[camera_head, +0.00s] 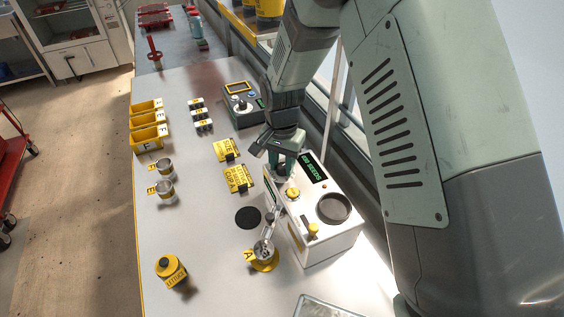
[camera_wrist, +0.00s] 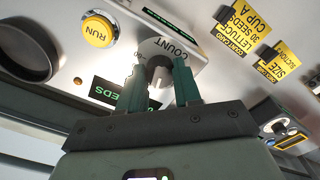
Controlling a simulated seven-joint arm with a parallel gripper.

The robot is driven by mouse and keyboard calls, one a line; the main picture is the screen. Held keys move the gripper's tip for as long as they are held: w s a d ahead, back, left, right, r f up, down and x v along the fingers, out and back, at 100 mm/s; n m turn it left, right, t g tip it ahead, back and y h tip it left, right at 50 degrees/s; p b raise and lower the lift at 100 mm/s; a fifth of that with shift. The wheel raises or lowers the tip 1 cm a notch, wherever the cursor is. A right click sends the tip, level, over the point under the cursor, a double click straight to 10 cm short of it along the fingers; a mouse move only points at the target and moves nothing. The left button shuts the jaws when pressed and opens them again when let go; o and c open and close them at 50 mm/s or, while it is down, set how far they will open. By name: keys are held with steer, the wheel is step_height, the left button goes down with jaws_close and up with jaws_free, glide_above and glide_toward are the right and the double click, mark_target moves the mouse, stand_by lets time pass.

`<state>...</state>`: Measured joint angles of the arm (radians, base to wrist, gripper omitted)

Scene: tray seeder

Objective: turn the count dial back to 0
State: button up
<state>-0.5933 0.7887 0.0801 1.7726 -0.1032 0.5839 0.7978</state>
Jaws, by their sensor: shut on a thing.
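The seeder (camera_head: 335,240) is a white box at the right of the bench, with a green display and a yellow button on its top. The count dial (camera_wrist: 160,68) shows in the wrist view as a dark knob on a pale plate marked COUNT. My gripper (camera_wrist: 160,85) has its two green fingers around the knob, shut on it. In the head view my gripper (camera_head: 284,165) is down on the seeder's far end and hides the dial. The dial's pointer and its set number cannot be read.
A yellow RUN button (camera_wrist: 98,30) and a dark round opening (camera_wrist: 25,50) lie beside the dial. A metal cup (camera_head: 263,250) stands on a yellow base by the seeder's chute. Yellow label cards (camera_head: 238,179) and a control box (camera_head: 240,105) are near my gripper.

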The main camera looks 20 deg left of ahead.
mark_target(283, 166)
steer(key=n, duration=1.1)
steer(key=shift+d+n, duration=0.1)
steer(key=shift+n, duration=1.8)
steer(key=o, duration=1)
steer(key=shift+o, duration=0.2)
step_height(283, 166, up, 11)
